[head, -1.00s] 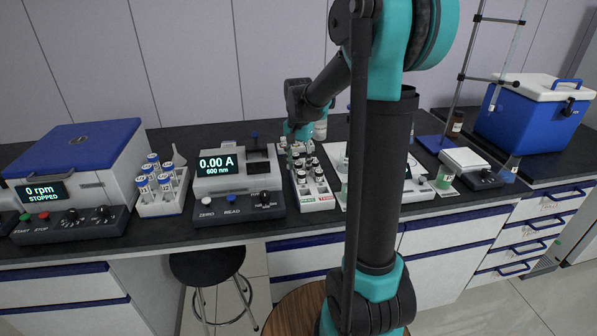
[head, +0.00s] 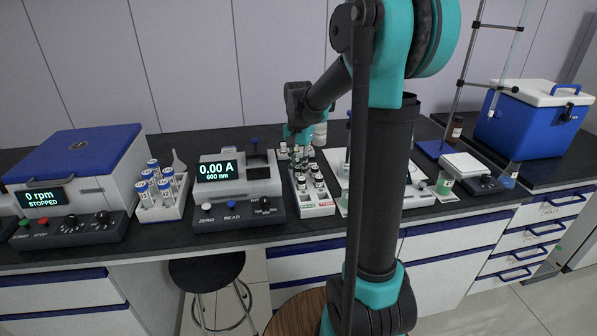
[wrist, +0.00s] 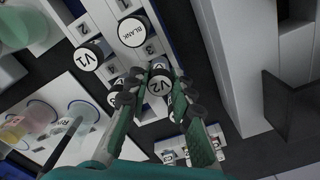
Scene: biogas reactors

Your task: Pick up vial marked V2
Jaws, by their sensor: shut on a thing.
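The vial marked V2 (wrist: 159,87) shows its white-topped, dark-rimmed cap in the wrist view. My gripper (wrist: 156,95) is shut on it, with one green finger on each side of the cap. The vial's body is hidden under the cap, so I cannot tell whether it is clear of the rack. The vial marked V1 (wrist: 89,56) and the vial marked BLANK (wrist: 132,30) are close by, up and to the left. In the head view my gripper (head: 298,146) is at the back of the white vial rack (head: 318,209), its fingertips hard to make out.
The photometer (head: 235,187), reading 0.00 A, is left of the rack. Further left are a tube rack (head: 160,212) and the stopped centrifuge (head: 75,175). My arm hides part of the bench.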

